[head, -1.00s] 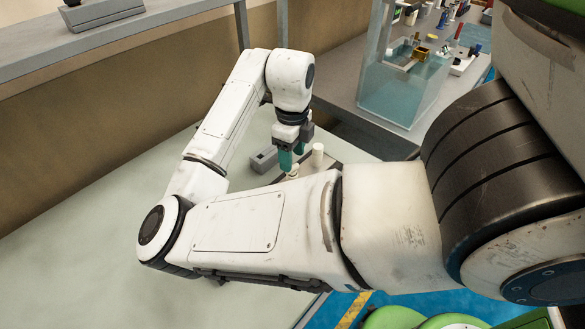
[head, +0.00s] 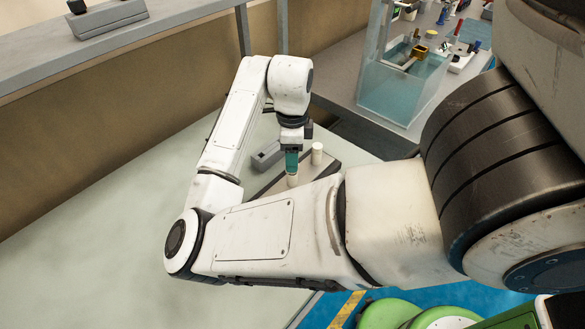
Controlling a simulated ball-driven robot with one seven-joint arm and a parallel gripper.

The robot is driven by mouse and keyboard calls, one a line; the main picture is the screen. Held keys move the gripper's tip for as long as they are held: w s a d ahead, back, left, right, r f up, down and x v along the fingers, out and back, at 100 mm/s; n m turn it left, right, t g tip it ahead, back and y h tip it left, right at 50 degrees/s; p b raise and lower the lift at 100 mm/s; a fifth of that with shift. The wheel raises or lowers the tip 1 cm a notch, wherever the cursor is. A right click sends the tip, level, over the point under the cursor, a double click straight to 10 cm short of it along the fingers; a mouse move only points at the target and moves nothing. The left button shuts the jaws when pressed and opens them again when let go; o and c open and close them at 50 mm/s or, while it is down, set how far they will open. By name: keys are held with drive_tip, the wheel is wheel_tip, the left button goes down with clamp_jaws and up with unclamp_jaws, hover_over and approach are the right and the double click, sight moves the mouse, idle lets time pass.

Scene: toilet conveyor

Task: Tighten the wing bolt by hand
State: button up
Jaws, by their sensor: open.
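My gripper (head: 292,165), with teal fingertips, points straight down over a small fixture plate (head: 270,187) on the pale table. It is open, with its fingers lined up one behind the other in this view. A short cream cylindrical piece (head: 292,181) stands directly below the fingertips. I cannot tell whether the fingers touch or straddle it. A second cream post (head: 317,153) stands just right of the fingers. No wing shape of the wing bolt can be made out; it is too small or hidden by the fingers. My forearm covers the plate's near part.
A grey block (head: 266,156) lies just left of the fingers. A clear tank (head: 398,85) and small items stand on the grey bench at the back right. A grey shelf (head: 150,35) runs along the back left. The table's left side is clear.

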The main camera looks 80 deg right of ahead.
sight(292, 174)
drive_tip(key=shift+n+p, duration=0.95)
drive_tip(key=shift+n, duration=0.85)
drive_tip(key=shift+r, duration=0.1)
drive_tip(key=shift+n+p, duration=0.7)
drive_tip(key=shift+n, duration=0.3)
drive_tip(key=shift+n+p, duration=0.6)
drive_tip(key=shift+n, duration=0.7)
drive_tip(key=shift+f+b, duration=1.35)
drive_tip(key=shift+f, duration=0.5)
